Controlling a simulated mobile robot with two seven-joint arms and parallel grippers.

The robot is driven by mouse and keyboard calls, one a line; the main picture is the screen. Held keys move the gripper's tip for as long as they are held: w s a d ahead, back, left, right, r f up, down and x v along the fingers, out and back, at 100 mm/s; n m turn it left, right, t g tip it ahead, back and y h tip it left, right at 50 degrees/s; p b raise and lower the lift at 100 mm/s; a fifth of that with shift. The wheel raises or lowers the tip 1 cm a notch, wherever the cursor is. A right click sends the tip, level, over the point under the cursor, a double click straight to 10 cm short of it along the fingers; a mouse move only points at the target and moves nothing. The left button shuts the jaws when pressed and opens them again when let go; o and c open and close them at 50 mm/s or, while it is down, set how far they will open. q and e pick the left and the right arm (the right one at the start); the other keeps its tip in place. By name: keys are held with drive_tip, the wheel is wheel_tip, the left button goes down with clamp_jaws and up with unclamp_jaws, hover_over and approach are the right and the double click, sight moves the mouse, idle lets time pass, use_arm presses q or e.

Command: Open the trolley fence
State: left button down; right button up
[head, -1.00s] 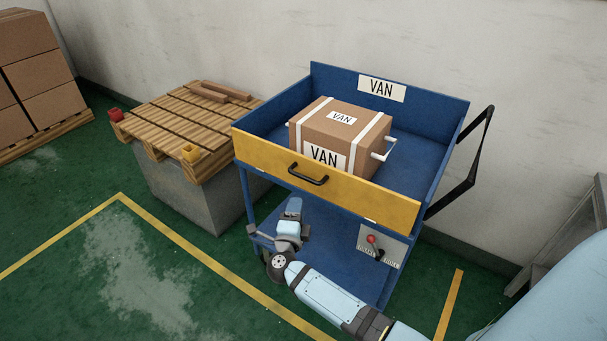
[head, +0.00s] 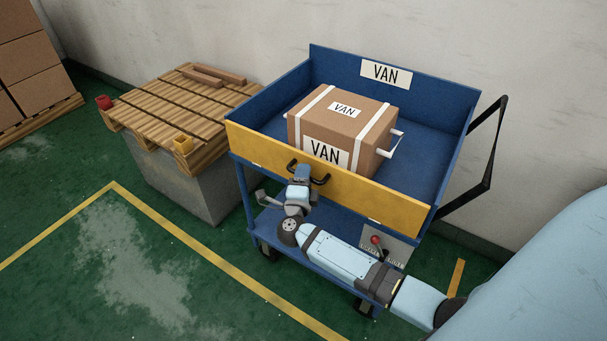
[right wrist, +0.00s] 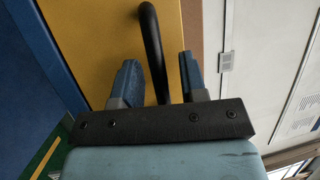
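The trolley fence (head: 385,196) is the yellow front panel of the blue trolley (head: 440,150); it stands upright and closed across the front. Its black bar handle (head: 321,181) is partly hidden behind my right gripper (head: 302,172). In the right wrist view, my right gripper (right wrist: 160,78) is open, with one finger on each side of the handle (right wrist: 152,45) and visible gaps. Below the fence, a plate carries a lever with a red knob (head: 376,240). My left gripper is not in view.
A carton (head: 345,125) marked VAN sits on the trolley behind the fence. The green floor in front is clear.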

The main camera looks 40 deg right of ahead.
drive_tip(key=shift+c, duration=0.4)
clamp_jaws()
drive_tip(key=shift+a+f+b, duration=0.15)
drive_tip(key=shift+f+b, duration=0.05)
drive_tip(key=shift+b, duration=0.15)
